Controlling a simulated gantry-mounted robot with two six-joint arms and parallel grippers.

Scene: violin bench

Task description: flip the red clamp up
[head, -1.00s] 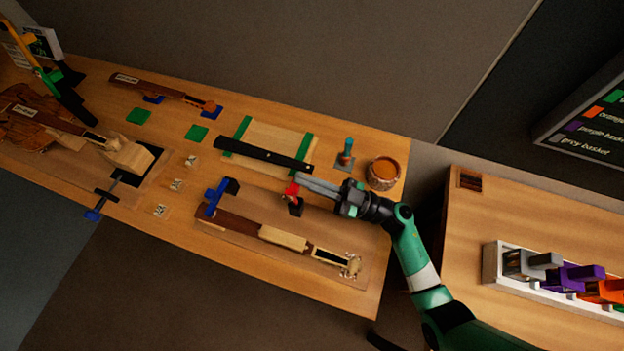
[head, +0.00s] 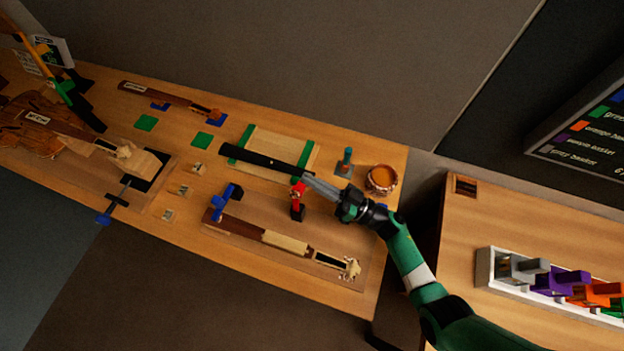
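The red clamp (head: 298,194) stands on a small black base beside the violin neck (head: 285,241) on the bench. Its red part now looks upright. My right gripper (head: 308,180) reaches in from the right, its grey fingers pointing left with their tips close to the top of the red part. The fingers look together, with no gap visible between them. Whether the tips touch the clamp is too small to tell. My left gripper is not in view.
A blue clamp (head: 223,199) sits at the neck's left end. A black fingerboard (head: 262,160) lies just behind the red clamp. A wooden pot (head: 382,180) and a small teal-handled tool (head: 345,162) stand behind my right gripper.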

